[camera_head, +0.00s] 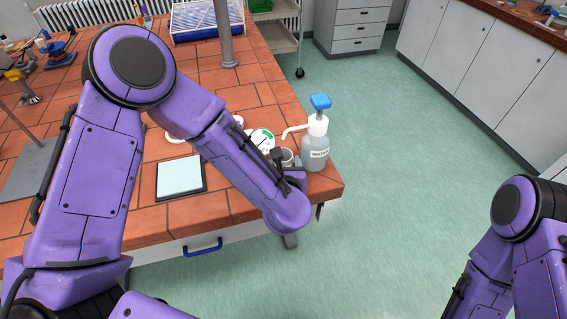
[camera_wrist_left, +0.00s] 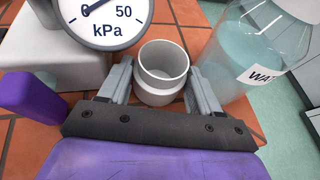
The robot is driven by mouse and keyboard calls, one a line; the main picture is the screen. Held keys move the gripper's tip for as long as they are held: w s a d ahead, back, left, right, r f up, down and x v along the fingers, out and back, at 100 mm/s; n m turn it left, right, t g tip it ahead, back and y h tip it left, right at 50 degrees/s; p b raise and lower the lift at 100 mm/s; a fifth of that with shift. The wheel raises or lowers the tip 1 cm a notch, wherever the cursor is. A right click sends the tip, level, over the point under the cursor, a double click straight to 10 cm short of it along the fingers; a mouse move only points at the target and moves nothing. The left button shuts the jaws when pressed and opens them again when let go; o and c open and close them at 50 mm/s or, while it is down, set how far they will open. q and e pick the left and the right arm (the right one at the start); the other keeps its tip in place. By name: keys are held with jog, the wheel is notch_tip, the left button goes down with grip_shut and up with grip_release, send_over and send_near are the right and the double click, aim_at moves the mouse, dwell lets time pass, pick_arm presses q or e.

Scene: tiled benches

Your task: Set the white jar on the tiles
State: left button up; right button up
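The white jar (camera_wrist_left: 163,62), a small open round cup with a stepped rim, stands upright between the two fingers of my left gripper (camera_wrist_left: 160,75) in the left wrist view. In the head view the jar (camera_head: 287,154) is partly hidden by my left wrist, near the right edge of the tiled bench (camera_head: 215,208). Whether its base touches the tiles is hard to see. My right arm shows at the lower right of the head view, but its gripper is out of frame.
A wash bottle with a blue-topped pump (camera_head: 316,150) stands just right of the jar. A kPa pressure gauge (camera_head: 263,140) is close on its left. A dark-edged pale square plate (camera_head: 180,177) lies further left. Bare tiles show near the front edge.

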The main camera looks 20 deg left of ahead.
pick_arm(q)
jog(key=shift+r, duration=0.3)
jog(key=shift+s+d, duration=0.15)
jog(key=shift+s, duration=0.15)
jog(key=b+v, duration=0.2)
jog(key=v, duration=0.9)
jog(key=shift+r, duration=0.2)
